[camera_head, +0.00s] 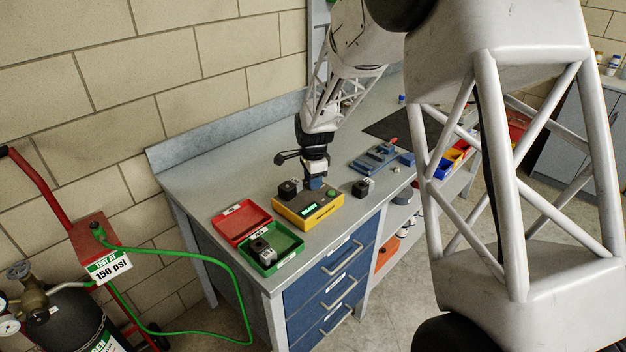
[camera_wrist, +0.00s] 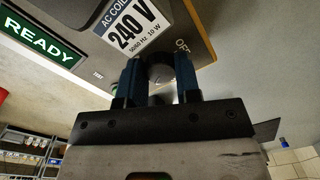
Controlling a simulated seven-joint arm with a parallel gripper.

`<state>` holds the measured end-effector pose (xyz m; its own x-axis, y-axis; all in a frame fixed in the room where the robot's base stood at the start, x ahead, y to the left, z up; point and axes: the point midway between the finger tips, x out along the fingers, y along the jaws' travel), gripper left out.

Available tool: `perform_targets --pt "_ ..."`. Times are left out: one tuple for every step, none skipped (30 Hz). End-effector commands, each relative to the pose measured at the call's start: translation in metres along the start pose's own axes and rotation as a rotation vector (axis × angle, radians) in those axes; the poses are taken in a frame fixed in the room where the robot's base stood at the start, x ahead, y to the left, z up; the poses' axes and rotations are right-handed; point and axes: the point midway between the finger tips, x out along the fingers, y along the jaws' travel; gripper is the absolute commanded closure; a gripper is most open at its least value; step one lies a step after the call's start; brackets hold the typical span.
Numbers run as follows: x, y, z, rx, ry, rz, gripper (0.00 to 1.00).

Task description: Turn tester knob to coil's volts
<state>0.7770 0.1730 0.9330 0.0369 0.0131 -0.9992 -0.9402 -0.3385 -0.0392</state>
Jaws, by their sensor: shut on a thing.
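The yellow tester (camera_head: 309,211) sits on the bench with a lit green display and a green button on top. In the wrist view its display (camera_wrist: 42,37) reads "READY". In the head view my gripper (camera_head: 315,183) covers the knob.
A black coil block (camera_head: 289,189) is at the tester's back left edge, another (camera_head: 362,188) to its right. A red tray (camera_head: 241,222) and a green tray (camera_head: 274,249) holding a coil lie left. A blue fixture (camera_head: 374,158) stands further right.

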Motion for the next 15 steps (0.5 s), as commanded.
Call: perform_targets --pt "0.0003 0.0003 0.0004 0.011 0.0 0.001 0.93" --pt "0.0003 0.0003 0.0004 0.017 0.001 0.001 0.93" --pt "0.0004 0.0003 0.0004 0.023 0.001 0.001 0.93" --pt "0.0003 0.0003 0.0004 0.027 0.001 0.001 0.93" --pt "0.0003 0.0003 0.0004 0.03 0.001 0.001 0.93" --pt "0.0003 0.0003 0.0004 0.033 0.001 0.001 0.93" --pt "0.0003 0.0003 0.0004 0.035 0.001 0.001 0.93" --pt "0.0003 0.0003 0.0004 0.035 0.001 0.001 0.93" --pt "0.0003 0.0003 0.0004 0.036 0.001 0.001 0.93" --pt "0.0003 0.0002 0.0004 0.036 0.001 0.001 0.93" --pt "0.0003 0.0003 0.0004 0.035 0.001 0.001 0.93" --pt "0.0003 0.0002 0.0004 0.035 0.001 0.001 0.93" --pt "0.0003 0.0002 0.0004 0.035 0.001 0.001 0.93" --pt "0.0003 0.0002 0.0004 0.035 0.001 0.001 0.93" --pt "0.0003 0.0002 0.0004 0.035 0.001 0.001 0.93"
